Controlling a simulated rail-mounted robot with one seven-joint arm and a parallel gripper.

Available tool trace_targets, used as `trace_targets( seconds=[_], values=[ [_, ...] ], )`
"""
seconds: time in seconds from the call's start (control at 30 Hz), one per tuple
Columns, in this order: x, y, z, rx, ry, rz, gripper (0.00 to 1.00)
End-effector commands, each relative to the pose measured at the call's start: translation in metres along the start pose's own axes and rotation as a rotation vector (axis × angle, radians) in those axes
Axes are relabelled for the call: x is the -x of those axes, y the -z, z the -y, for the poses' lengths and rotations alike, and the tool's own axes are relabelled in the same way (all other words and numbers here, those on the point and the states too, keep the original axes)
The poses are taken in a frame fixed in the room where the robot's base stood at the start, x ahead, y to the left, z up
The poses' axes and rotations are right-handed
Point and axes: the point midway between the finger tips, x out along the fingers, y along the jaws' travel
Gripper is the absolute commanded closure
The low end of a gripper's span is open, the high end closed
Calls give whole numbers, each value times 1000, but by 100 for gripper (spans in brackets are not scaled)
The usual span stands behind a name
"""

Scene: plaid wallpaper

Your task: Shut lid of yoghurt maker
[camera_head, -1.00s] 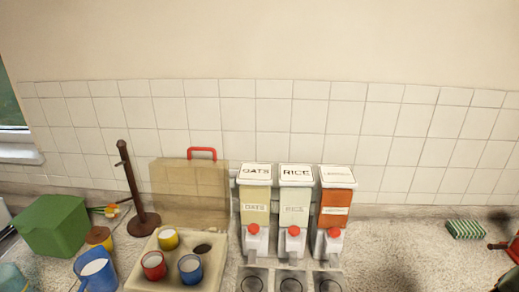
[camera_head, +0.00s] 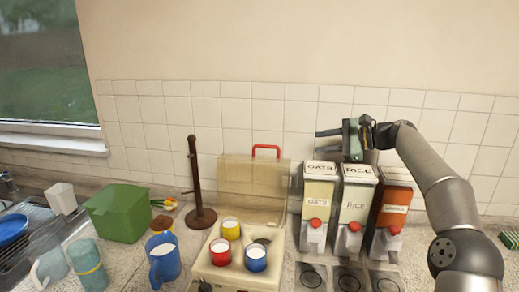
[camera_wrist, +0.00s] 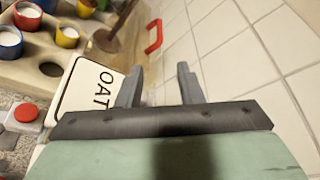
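The yoghurt maker is a cream box (camera_head: 198,272) left of the dispensers, holding red, yellow and blue cups and one dark empty hole. Its see-through tan lid (camera_head: 250,178) stands upright at the back, open, with a red handle (camera_head: 266,147) on its top edge. The handle also shows in the wrist view (camera_wrist: 153,36), ahead of my fingers. My gripper (camera_head: 319,144) is open and empty, above the dispensers near the wall, to the right of the handle and apart from it. Its two spread fingers point left; they also show in the wrist view (camera_wrist: 159,72).
Oats (camera_head: 319,190), rice (camera_head: 355,195) and orange-filled (camera_head: 394,205) dispensers stand right of the yoghurt maker, under my gripper. A brown wooden stand (camera_head: 201,215) is left of the lid. A green box (camera_head: 118,213), jugs and a sink lie further left. The tiled wall is close behind.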

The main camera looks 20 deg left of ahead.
Motion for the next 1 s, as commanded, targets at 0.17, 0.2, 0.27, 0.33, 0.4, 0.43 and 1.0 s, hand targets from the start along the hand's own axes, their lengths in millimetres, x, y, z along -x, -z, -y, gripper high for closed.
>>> trace_targets(
  seconds=[0.17,0.2,0.27,0.33,0.4,0.43,1.0],
  values=[
    [-36,-1,0,1,-5,1,67],
    [-45,-1,0,1,-5,0,67],
    [-58,-2,0,2,-5,0,67],
    [-74,-2,0,1,-5,0,67],
    [-89,-2,1,2,-4,-1,67],
    [-96,-2,0,2,-5,0,67],
    [-162,0,-1,4,-2,-4,67]
  ],
)
